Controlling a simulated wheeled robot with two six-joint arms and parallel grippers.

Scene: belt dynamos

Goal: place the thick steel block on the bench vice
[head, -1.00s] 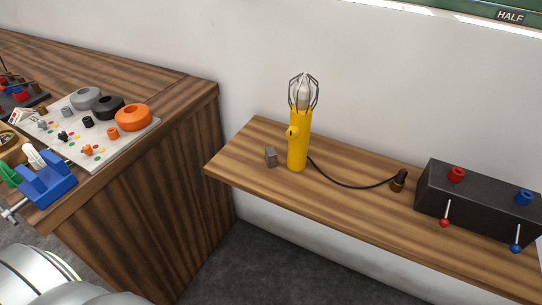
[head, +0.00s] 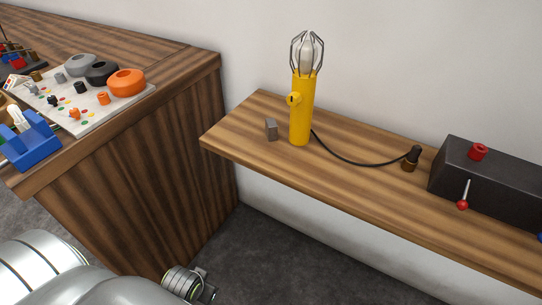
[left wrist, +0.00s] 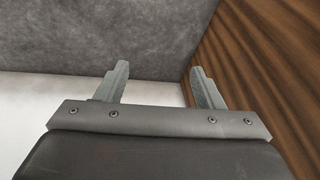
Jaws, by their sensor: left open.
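A small grey steel block (head: 271,129) stands on the wooden shelf, just left of the yellow lamp; whether it is the thick one I cannot tell. The blue bench vice (head: 32,146) sits at the front edge of the wooden bench on the left, with something white upright at it. My left gripper (left wrist: 160,68) is open and empty in the left wrist view, over the floor beside a wooden panel. In the head view my left arm shows low at the left, well below and apart from the block. My right gripper is not in view.
The yellow caged lamp (head: 301,108) stands close beside the block, its cable running right to a plug (head: 412,158). A black box (head: 490,182) with a red terminal and lever is farther right. A white board (head: 90,104) with coloured parts lies on the bench.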

